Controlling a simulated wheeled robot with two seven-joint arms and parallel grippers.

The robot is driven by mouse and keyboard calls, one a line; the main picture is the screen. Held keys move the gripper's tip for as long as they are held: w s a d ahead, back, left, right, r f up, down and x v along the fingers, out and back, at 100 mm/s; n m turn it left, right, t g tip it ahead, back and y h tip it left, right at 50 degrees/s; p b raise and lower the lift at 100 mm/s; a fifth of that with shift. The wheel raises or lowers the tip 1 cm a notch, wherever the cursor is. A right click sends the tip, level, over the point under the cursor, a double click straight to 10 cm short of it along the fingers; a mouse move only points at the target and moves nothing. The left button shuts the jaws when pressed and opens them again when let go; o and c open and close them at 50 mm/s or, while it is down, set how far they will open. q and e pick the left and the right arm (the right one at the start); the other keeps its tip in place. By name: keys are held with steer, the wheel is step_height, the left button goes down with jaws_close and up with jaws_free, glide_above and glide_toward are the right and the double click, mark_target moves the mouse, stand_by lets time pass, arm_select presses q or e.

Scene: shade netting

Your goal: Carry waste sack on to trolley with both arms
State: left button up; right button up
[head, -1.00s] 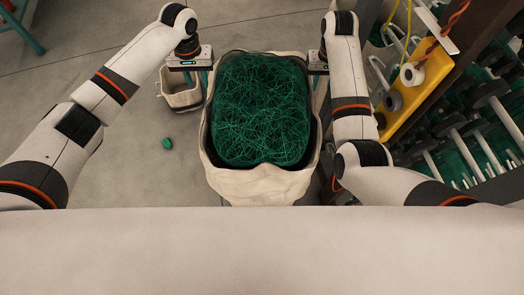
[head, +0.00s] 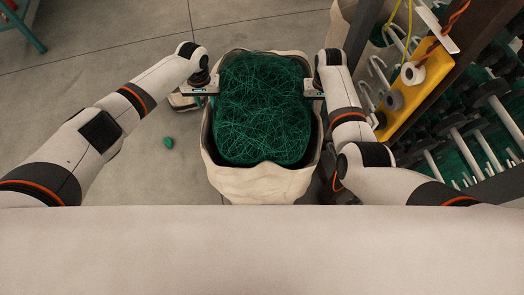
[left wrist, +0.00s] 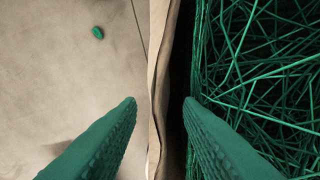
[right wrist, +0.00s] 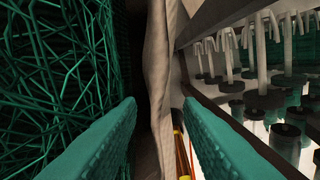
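The waste sack (head: 262,186) is a cream cloth sack standing upright on the floor, heaped with tangled green netting (head: 262,110). My left gripper (head: 213,90) is at the left rim. In the left wrist view its green fingers (left wrist: 162,102) are open and straddle the cloth rim (left wrist: 160,75), one outside and one over the netting side. My right gripper (head: 308,93) is at the right rim. In the right wrist view its fingers (right wrist: 160,102) are open on either side of the rim (right wrist: 160,60). No trolley can be made out.
A small green piece (head: 168,142) lies on the floor at left. A rack with pegs and a yellow panel (head: 418,90) stands close on the right. The floor at left is largely clear.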

arm_select(q)
steer(key=shift+f, duration=0.45)
arm_select(e)
steer(key=shift+f, duration=0.4)
arm_select(q)
jaws_close()
arm_select(e)
jaws_close()
stand_by(0.5)
arm_select(q)
steer(key=shift+w+r, duration=0.3)
steer(key=shift+r, duration=0.05)
arm_select(e)
steer(key=shift+w+r, duration=0.35)
